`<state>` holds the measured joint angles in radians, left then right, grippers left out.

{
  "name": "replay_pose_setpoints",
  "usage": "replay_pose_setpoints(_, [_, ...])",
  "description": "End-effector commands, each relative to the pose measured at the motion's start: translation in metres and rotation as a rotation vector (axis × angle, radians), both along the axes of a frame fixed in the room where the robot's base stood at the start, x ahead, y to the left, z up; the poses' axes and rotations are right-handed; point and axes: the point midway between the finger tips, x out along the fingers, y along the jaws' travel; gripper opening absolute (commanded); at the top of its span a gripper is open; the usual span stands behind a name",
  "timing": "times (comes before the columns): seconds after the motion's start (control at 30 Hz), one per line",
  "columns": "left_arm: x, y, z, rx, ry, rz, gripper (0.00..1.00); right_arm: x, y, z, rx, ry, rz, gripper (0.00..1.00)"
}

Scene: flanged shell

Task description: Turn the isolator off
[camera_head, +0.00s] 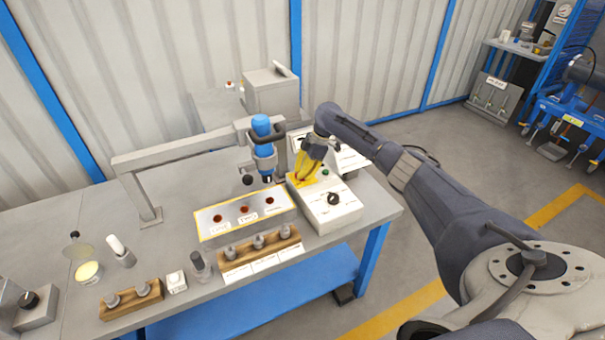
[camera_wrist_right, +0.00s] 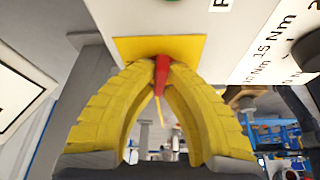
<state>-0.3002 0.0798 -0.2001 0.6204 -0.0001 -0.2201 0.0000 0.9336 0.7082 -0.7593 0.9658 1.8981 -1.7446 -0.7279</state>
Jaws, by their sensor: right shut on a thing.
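The isolator has a red handle (camera_wrist_right: 162,76) on a yellow plate (camera_wrist_right: 192,48), seen close in the right wrist view. The plate is on a white control box (camera_head: 322,216) at the right part of the bench. My right gripper (camera_head: 301,179) comes down at the box's left side; its yellow fingers (camera_wrist_right: 160,66) are closed around the red handle. In the head view the fingers hide the handle. The handle's exact angle is hard to tell. My left gripper is not in view.
The box also carries a black knob (camera_head: 333,198) and a green button (camera_head: 325,171). A blue-topped tool (camera_head: 262,135) hangs left of my gripper over a yellow-edged plate (camera_head: 222,227). Wooden racks (camera_head: 262,252) stand at the bench front. A grey frame (camera_head: 175,152) spans behind.

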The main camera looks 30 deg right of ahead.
Motion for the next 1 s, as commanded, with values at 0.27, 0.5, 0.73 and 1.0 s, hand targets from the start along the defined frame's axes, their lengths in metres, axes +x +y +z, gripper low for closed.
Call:
replay_pose_setpoints(0.27, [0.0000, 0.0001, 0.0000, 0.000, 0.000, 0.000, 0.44, 0.0000, 0.0008, -0.0008, -0.001, 0.002, 0.127, 0.00])
replay_pose_setpoints(0.5, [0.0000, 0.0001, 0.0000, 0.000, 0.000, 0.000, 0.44, -0.0004, 0.0003, -0.0008, -0.001, 0.001, 0.173, 0.00])
replay_pose_setpoints(0.73, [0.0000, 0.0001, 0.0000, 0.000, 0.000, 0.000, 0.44, -0.0005, -0.0001, -0.0008, -0.002, 0.002, 0.181, 0.00])
replay_pose_setpoints(1.0, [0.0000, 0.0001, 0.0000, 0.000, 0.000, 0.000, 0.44, -0.0006, 0.0000, -0.0010, -0.002, 0.001, 0.180, 0.16])
